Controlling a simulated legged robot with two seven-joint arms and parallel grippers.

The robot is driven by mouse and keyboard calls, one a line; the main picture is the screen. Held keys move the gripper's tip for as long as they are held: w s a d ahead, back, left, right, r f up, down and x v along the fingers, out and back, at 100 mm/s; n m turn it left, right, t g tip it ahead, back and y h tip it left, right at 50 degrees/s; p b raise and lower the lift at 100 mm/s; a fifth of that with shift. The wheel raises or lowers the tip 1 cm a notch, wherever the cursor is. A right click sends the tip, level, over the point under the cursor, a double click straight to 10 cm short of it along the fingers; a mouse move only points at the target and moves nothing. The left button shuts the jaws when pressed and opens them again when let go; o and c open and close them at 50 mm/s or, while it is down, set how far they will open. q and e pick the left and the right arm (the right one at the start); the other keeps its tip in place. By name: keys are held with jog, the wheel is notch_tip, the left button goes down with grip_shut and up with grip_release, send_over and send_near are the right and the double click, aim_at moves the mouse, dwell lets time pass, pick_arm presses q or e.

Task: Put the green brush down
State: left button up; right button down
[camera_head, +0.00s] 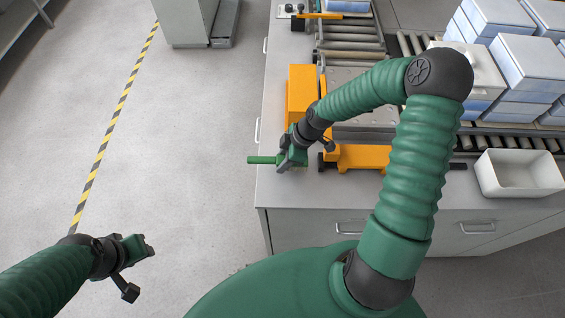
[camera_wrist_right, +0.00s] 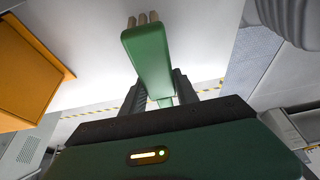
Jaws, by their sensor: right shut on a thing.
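My right gripper (camera_head: 287,159) is shut on the green brush (camera_head: 262,160), over the front left part of the grey worktop. In the head view a green bar-like part of the brush sticks out to the left of the gripper. In the right wrist view the brush (camera_wrist_right: 150,58) stands between the dark fingers (camera_wrist_right: 158,92), with pale bristles at its far end. Whether the brush touches the worktop is not clear. My left gripper (camera_head: 140,248) hangs over the floor at the lower left, away from the brush; its jaw opening is not clear.
The grey worktop (camera_head: 275,200) has bare room at its front left. An orange fixture (camera_head: 360,157) stands right of the gripper. A white bin (camera_head: 523,176) sits at the right, before a roller conveyor (camera_head: 350,45) area with stacked pale blocks (camera_head: 525,65).

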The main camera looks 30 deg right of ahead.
jog(key=shift+s+a+f, duration=0.1)
jog(key=shift+f, duration=1.05)
jog(key=c, duration=0.9)
grip_release()
